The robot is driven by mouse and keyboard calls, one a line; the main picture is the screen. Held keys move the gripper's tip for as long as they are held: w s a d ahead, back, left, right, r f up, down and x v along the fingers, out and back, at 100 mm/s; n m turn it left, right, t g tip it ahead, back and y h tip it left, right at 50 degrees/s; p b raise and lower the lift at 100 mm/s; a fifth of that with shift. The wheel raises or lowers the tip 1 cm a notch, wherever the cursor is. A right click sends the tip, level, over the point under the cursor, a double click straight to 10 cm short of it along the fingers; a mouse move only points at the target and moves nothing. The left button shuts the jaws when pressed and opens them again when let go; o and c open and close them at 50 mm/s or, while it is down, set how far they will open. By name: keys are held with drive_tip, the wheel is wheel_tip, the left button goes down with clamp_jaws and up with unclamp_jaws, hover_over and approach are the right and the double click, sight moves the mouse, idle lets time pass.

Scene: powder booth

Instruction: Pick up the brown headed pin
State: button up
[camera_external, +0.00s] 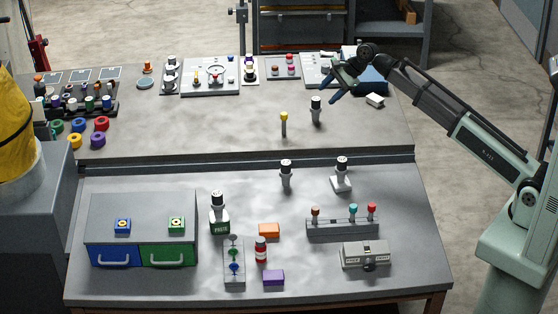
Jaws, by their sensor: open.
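The brown headed pin (315,211) stands upright at the left end of a grey rack (342,231) on the front right of the lower table. A teal headed pin (353,210) and a red headed pin (371,208) stand in the same rack to its right. My gripper (330,92) is open over the upper table, far behind the rack and well apart from the brown headed pin. Nothing shows between its fingers, though they are small and dark in this view.
A grey latched box (365,254) sits in front of the rack. A yellow-topped pin (284,122) stands on the upper table. The lower table's right edge is clear.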

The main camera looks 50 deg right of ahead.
drive_tip(key=s+a+g, duration=0.1)
drive_tip(key=s+a, duration=0.4)
drive_tip(key=a, duration=0.4)
drive_tip(key=s+a+g, duration=0.2)
drive_tip(key=s+a, duration=0.3)
drive_tip(key=a, duration=0.5)
drive_tip(key=n+g, duration=0.1)
drive_tip(key=g, duration=0.2)
approach(315, 213)
drive_tip(key=shift+w+d+f+x, duration=0.1)
drive_tip(key=shift+d+x, duration=0.1)
drive_tip(key=shift+x, duration=1.6)
drive_tip(key=shift+w+d+f+x, duration=0.15)
drive_tip(key=shift+d+x, duration=0.1)
drive_tip(key=shift+x, duration=1.55)
drive_tip(key=shift+w+d+f+x, duration=0.1)
drive_tip(key=shift+d+x, duration=0.1)
drive_tip(key=shift+x, duration=1.6)
drive_tip(key=shift+c, duration=0.5)
clamp_jaws()
drive_tip(key=shift+r, duration=0.15)
